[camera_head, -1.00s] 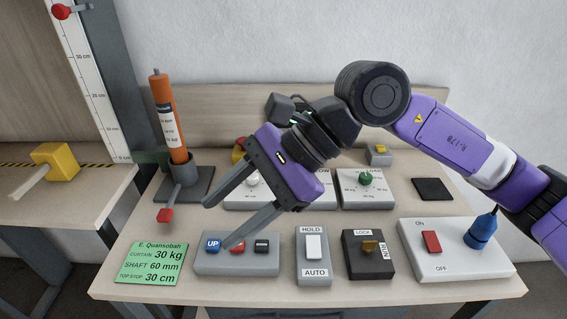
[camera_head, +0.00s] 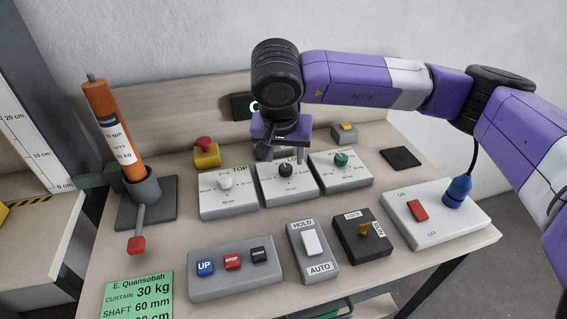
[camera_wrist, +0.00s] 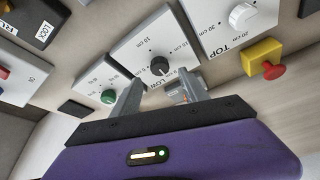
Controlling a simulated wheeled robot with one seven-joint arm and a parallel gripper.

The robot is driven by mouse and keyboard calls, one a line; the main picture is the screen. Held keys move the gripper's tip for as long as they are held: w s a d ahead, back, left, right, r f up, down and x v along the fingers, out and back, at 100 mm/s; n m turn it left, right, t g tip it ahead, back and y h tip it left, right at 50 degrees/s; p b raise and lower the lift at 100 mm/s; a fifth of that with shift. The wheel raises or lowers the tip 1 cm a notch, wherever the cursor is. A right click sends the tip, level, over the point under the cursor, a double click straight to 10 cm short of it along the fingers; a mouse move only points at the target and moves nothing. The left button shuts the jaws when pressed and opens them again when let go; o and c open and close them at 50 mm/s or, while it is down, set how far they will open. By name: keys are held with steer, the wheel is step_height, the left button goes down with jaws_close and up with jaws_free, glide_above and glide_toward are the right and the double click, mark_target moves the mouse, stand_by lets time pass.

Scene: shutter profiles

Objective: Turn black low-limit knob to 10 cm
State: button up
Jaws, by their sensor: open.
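The black low-limit knob (camera_head: 286,170) sits on the middle of three white dial boxes, the low box (camera_head: 289,195). In the wrist view the knob (camera_wrist: 159,66) shows a pale pointer mark, with a scale that includes 10 cm printed around it. My gripper (camera_head: 283,153) is above and behind the knob, pointing down. In the wrist view its two grey fingers (camera_wrist: 163,88) are apart, one on each side below the knob in the picture. The knob looks clear of both fingers; exact height above it is hard to tell.
The TOP box with a white knob (camera_head: 224,183) stands left, and the box with a green knob (camera_head: 341,159) right, both close by. A red-topped yellow button (camera_head: 206,153) is behind left. An UP/STOP panel (camera_head: 231,281) and HOLD/AUTO switch (camera_head: 313,253) lie in front.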

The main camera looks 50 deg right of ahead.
mark_target(286, 167)
steer(key=shift+x, duration=2.6)
jaws_close()
